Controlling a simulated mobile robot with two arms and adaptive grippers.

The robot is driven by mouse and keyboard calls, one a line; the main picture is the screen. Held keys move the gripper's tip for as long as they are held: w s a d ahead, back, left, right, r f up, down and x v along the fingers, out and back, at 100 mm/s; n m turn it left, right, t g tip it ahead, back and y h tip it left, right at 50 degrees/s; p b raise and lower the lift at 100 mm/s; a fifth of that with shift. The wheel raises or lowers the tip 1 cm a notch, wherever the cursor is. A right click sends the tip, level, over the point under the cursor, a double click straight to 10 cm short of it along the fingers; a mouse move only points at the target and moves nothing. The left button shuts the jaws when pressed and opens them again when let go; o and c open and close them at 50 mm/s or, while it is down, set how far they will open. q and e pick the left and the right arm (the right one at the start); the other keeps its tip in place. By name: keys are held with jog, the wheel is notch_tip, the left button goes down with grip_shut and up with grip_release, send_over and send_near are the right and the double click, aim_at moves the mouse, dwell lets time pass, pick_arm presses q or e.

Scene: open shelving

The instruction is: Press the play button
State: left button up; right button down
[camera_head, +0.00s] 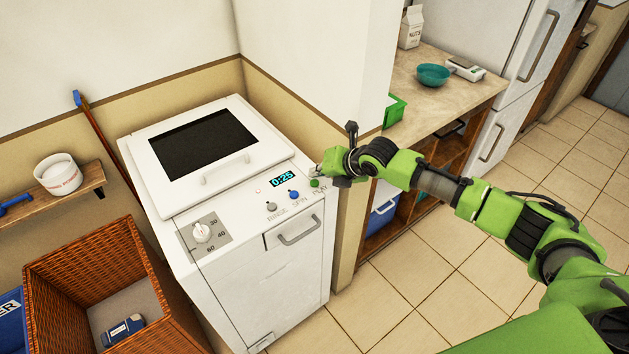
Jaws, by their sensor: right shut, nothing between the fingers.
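A white washing machine (269,276) stands in the corner with its windowed lid (202,143) down. On its top panel are a grey RINSE button (271,207), a blue SPIN button (294,195) and a green PLAY button (314,183). The display (283,177) reads 0:25. My right gripper (318,173) is shut and empty, with its tips just above and beside the green play button. I cannot tell whether they touch it. My left gripper is not in view.
A white dial (202,232) sits on the machine's front left. A wicker basket (125,250) stands left of the machine. A wall corner and a counter (420,85) with a teal bowl (433,75) are to the right. Tiled floor (400,275) lies open in front.

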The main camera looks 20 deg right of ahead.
aim_at(317, 183)
notch_tip(317, 183, up, 5)
jog(key=p, duration=0.3)
jog(key=shift+p, duration=0.4)
jog(key=shift+f, duration=0.1)
